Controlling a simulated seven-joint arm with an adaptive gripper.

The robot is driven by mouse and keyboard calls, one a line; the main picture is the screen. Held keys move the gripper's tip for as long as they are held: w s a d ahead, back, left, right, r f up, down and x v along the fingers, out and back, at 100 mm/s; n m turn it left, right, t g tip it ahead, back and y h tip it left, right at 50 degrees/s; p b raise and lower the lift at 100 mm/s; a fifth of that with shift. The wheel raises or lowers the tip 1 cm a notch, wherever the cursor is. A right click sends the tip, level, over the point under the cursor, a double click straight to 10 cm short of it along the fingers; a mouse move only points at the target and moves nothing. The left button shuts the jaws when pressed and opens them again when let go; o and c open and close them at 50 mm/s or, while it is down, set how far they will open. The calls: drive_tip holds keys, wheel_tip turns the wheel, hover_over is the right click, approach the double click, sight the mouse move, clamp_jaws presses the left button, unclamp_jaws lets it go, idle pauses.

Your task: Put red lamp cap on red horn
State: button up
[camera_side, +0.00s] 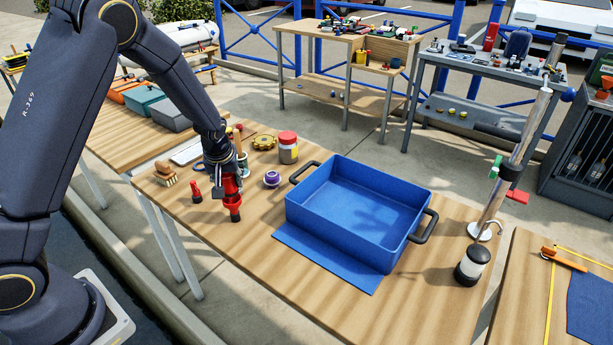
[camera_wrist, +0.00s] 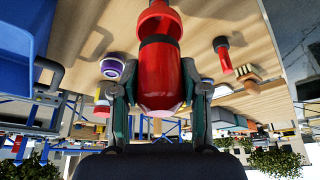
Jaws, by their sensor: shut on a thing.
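My gripper (camera_wrist: 158,108) is shut on a rounded red piece (camera_wrist: 160,75), apparently the red lamp cap, with a dark band at its far end. Beyond it is another red part (camera_wrist: 158,20) with a dark interior, which may be the red horn; I cannot tell if they touch. In the side view, my gripper (camera_side: 222,178) is above the table's left part, with a red part with a dark lower end (camera_side: 234,207) below it. A smaller red object with a dark base (camera_side: 195,190) stands to its left; it also shows in the wrist view (camera_wrist: 223,58).
A blue tray (camera_side: 350,235) with black handles stands to the right. A purple-and-white roll (camera_side: 272,179), a red-lidded jar (camera_side: 288,148), a yellow wheel (camera_side: 264,143) and a brush (camera_side: 165,174) lie nearby. A metal pole (camera_side: 510,160) rises at the right.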

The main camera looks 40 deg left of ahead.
drive_tip(key=shift+f, duration=0.8)
drive_tip(key=shift+f, duration=0.2)
drive_tip(key=o, duration=1.1)
drive_tip(key=shift+r, duration=0.1)
